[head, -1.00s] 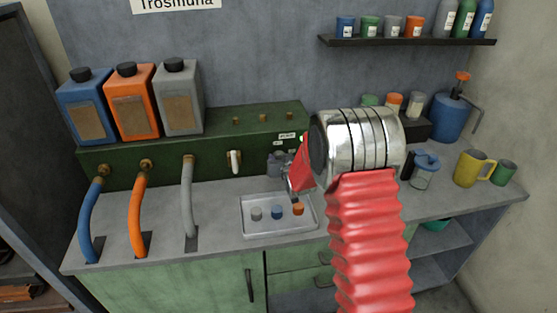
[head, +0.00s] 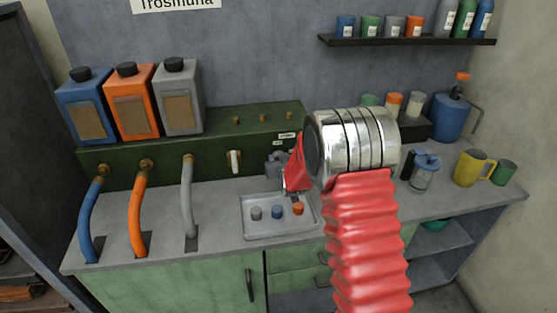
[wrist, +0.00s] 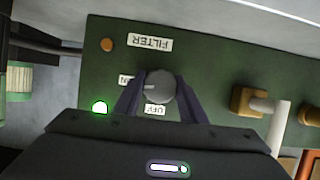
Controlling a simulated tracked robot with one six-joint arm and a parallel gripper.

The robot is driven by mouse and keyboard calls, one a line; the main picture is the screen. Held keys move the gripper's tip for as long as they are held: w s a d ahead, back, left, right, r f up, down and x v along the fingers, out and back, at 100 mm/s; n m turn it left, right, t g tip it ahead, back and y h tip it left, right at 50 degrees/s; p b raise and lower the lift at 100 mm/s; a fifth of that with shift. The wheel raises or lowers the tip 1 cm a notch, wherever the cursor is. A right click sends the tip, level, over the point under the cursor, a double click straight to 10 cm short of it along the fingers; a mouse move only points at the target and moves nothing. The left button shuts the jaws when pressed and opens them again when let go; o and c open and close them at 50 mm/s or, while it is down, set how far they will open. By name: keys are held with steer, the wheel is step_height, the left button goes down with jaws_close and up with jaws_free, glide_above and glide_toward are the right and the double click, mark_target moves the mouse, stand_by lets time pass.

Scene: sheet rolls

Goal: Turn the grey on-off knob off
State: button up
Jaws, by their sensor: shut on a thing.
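The grey on-off knob (wrist: 159,87) is on the front of the green panel (wrist: 205,65) in the wrist view, between the ON and OFF labels. Its pale mark points toward the ON side. My gripper (wrist: 158,95) is shut on the knob, with one dark finger on each side of it. A green light (wrist: 99,107) glows beside the knob. In the head view my gripper (head: 277,163) is partly hidden by my red and chrome arm, and the knob is hard to make out there.
A white-handled tap (wrist: 265,105) stands out from the panel beside the knob. A grey tray (head: 277,229) with several small caps lies on the counter below. Blue, orange and grey hoses (head: 138,215) are at the left.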

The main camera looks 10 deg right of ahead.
steer(key=n+h, duration=0.2)
steer(key=shift+a+n, duration=0.1)
steer(key=shift+n, duration=0.3)
steer(key=n+h, duration=0.1)
steer(key=n, duration=0.2)
steer(key=shift+t+h, duration=0.3)
steer(key=shift+h, duration=0.1)
steer(key=n, duration=0.1)
steer(key=n+h, duration=0.1)
steer(key=n, duration=0.1)
steer(key=shift+a+f+t+h, duration=0.1)
steer(key=shift+t+h, duration=0.2)
steer(key=shift+t, duration=0.1)
steer(key=shift+a+f+n+t+h, duration=0.1)
steer(key=shift+n+t+h, duration=0.5)
steer(key=shift+n, duration=1.2)
steer(key=o, duration=0.7)
steer(key=shift+c, duration=0.2)
steer(key=o, duration=0.4)
